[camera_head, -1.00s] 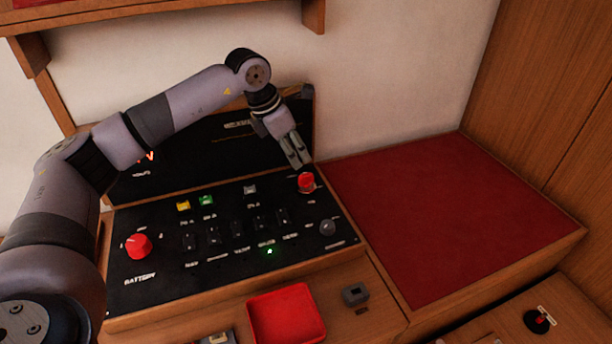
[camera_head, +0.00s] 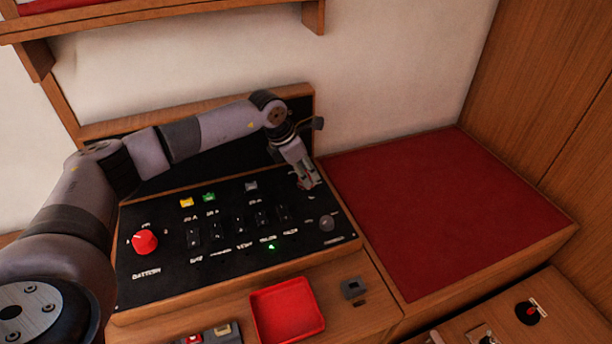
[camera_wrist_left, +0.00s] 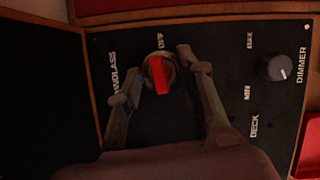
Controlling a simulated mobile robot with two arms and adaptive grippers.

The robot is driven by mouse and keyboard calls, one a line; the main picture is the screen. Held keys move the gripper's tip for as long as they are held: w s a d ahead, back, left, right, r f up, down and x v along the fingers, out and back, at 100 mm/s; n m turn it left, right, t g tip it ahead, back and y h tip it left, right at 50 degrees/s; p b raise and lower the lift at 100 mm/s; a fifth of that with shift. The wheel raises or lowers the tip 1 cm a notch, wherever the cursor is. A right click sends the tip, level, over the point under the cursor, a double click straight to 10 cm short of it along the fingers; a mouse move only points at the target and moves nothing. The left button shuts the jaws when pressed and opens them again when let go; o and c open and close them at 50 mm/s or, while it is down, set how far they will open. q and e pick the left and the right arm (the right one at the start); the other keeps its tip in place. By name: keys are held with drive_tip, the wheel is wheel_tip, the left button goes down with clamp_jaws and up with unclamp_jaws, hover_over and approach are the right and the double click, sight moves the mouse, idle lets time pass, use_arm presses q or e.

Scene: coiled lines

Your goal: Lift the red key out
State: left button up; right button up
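The red key (camera_wrist_left: 161,78) stands in a round switch on the black panel (camera_wrist_left: 225,40), below an "OFF" label in the left wrist view. My left gripper (camera_wrist_left: 164,62) is open, with one finger on each side of the key. A gap shows on the right side of the key; contact on the left side is unclear. In the head view my left gripper (camera_head: 308,186) is down at the panel's right part and mostly hides the key. My right gripper is not in view.
A red battery knob (camera_head: 145,242) and small switches share the panel. A grey dimmer knob (camera_wrist_left: 274,68) is close to the key. An empty-looking red tray (camera_head: 287,311) lies in front. A broad red surface (camera_head: 430,210) to the right is clear.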

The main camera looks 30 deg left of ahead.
use_arm(q)
clamp_jaws()
drive_tip(key=shift+r, duration=0.1)
idle(0.3)
wheel_tip(320, 180, up, 9)
drive_tip(key=b, duration=0.2)
drive_tip(key=shift+b, duration=0.35)
drive_tip(key=shift+r, duration=0.45)
